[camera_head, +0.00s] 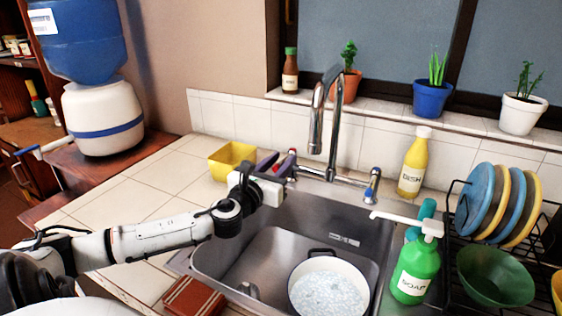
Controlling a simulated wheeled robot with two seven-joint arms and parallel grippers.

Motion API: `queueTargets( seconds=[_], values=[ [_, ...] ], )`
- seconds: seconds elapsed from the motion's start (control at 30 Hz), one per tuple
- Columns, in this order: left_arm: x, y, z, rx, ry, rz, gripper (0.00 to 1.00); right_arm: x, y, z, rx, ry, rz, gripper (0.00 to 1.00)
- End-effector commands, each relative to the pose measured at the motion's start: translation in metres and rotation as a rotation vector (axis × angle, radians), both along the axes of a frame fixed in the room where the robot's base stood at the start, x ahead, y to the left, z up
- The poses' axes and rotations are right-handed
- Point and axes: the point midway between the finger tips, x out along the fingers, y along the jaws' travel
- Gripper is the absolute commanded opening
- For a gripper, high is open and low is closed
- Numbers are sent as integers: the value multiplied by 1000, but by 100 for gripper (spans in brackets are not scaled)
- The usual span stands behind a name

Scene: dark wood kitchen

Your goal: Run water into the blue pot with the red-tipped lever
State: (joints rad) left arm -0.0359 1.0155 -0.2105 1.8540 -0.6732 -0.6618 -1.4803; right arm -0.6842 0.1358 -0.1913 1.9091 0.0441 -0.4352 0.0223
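A pot (328,289) with a pale inside and a dark handle sits in the steel sink basin; its outer colour is mostly hidden. A pale, rippled surface like water shows inside it. The chrome faucet (316,118) arches above the sink, and I make out no stream below its spout. The red-tipped lever (292,153) is at the faucet's left end, and a blue-tipped lever (368,197) at its right. My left gripper (276,163) is beside the red-tipped lever, its two dark fingers apart; contact is unclear. My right gripper is not in view.
A yellow container (232,160) stands behind my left arm. A green soap bottle (415,271), a yellow dish bottle (413,165) and a plate rack (453,250) stand right of the sink. A brown-red box (195,298) lies at the front. The left counter has free room.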

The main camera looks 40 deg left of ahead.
Motion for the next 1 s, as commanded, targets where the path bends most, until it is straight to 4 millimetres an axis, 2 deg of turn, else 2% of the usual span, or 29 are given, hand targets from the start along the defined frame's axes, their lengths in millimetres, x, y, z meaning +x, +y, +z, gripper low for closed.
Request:
queueTargets(
  seconds=[0.27,0.47,0.7,1.0],
  values=[
    [1,0,0,0,0,-1,30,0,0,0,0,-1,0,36],
    [1,0,0,0,-1,-1,0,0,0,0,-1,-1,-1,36],
    [1,1,0,0,-1,-2,0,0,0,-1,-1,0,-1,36],
    [-1,11,-2,4,-1,-121,0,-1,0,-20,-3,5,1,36]
  ],
)
